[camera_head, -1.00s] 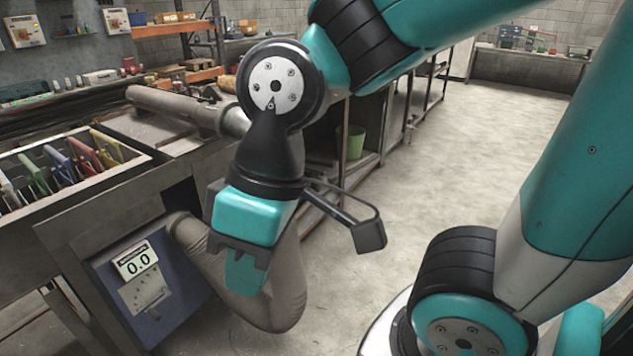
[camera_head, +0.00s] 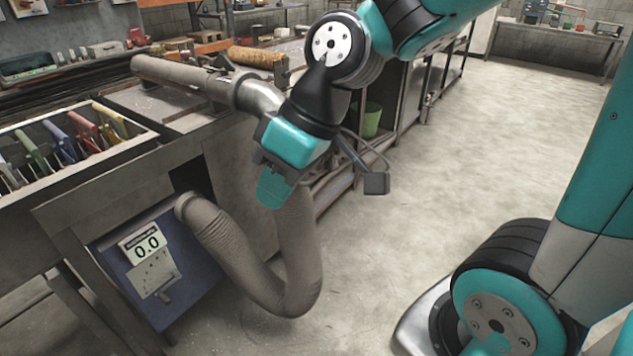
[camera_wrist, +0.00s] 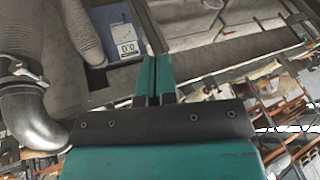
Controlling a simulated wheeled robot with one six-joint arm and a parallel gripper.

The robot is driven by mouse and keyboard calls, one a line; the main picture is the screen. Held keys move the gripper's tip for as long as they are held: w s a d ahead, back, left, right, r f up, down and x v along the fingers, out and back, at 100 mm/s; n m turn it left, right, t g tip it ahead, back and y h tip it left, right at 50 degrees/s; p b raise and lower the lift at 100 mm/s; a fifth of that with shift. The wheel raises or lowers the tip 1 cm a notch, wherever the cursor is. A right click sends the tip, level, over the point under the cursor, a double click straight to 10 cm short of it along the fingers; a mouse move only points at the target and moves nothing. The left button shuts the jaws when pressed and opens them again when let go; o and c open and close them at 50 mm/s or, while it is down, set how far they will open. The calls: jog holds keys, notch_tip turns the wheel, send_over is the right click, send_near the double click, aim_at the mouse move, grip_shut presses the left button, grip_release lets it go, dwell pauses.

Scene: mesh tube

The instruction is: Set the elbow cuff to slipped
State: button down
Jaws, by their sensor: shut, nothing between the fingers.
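A shiny metal elbow (camera_head: 262,97) joins the end of the grey horizontal tube (camera_head: 180,80) above the bench. The cuff (camera_head: 236,90) is a band where tube and elbow meet; whether it is seated or slipped I cannot tell. In the wrist view the elbow (camera_wrist: 30,122) and its clamp-like cuff (camera_wrist: 20,72) are at the left edge. My gripper (camera_head: 272,192) is shut and empty, pointing down in front of the hanging grey mesh hose (camera_head: 295,250), which it partly hides. In the wrist view its fingers (camera_wrist: 154,75) are together, apart from the elbow and cuff.
A blue box (camera_head: 150,265) with a display reading 0.0 is under the bench, at the hose's lower end. A tray of coloured-handled tools (camera_head: 70,140) is at the left. A green bucket (camera_head: 371,120) stands on a shelf behind my arm.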

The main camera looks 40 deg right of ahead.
jog(key=w+d+f+m+t+b, duration=0.1)
jog(key=w+d+f+t+b, duration=0.25)
jog(key=w+d+f, duration=0.5)
jog(key=w+d+f+t+b, duration=0.1)
jog(key=w+d, duration=0.2)
jog(key=d, duration=0.3)
jog(key=w+d+f+m+t+h+b, duration=0.1)
jog(key=w+d+f+t, duration=0.1)
jog(key=d, duration=0.4)
jog(key=w+d+f+t+b, duration=0.1)
jog(key=w+d+f+t, duration=0.1)
jog(key=w+d, duration=0.2)
jog(key=d, duration=0.3)
jog(key=shift+w+f+m+h, duration=0.15)
jog(key=shift+w+m+h, duration=0.2)
jog(key=shift+m+h, duration=0.05)
send_over(316, 176)
jog(key=s+a, duration=0.2)
jog(key=s, duration=0.1)
notch_tip(316, 176, down, 6)
jog(key=f, duration=0.3)
jog(key=shift+w+d+f, duration=0.1)
jog(key=shift+w+d, duration=0.1)
jog(key=shift+w, duration=0.1)
jog(key=shift+f, duration=0.3)
